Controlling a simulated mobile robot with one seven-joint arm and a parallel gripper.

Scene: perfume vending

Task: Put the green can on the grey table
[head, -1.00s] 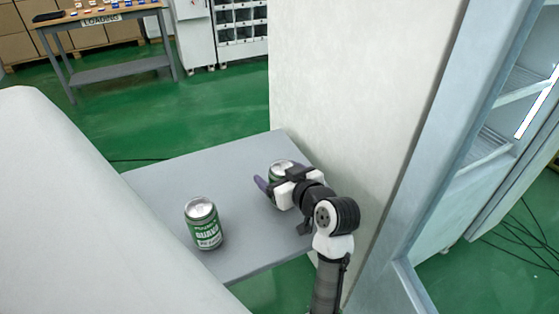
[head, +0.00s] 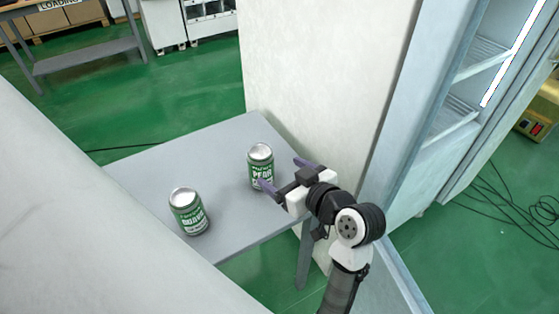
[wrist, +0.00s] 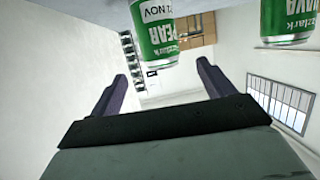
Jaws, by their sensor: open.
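A green and white can labelled PEAR (head: 260,163) stands upright on the grey table (head: 215,160), near its right side. A second green can, labelled GUAVA (head: 188,211), stands upright at the table's front left. My gripper (head: 281,174) is open and empty, just right of the pear can, its purple fingers apart. In the wrist view the pear can (wrist: 153,32) shows upside down beyond the open fingers (wrist: 162,72), with a gap between. The guava can (wrist: 287,22) is at the top right there, partly cut off.
A white wall panel (head: 325,90) rises behind the table's right side. An open glass-door cabinet with wire shelves (head: 470,75) is at the right. A large white surface (head: 70,240) fills the lower left. The table's back left is bare.

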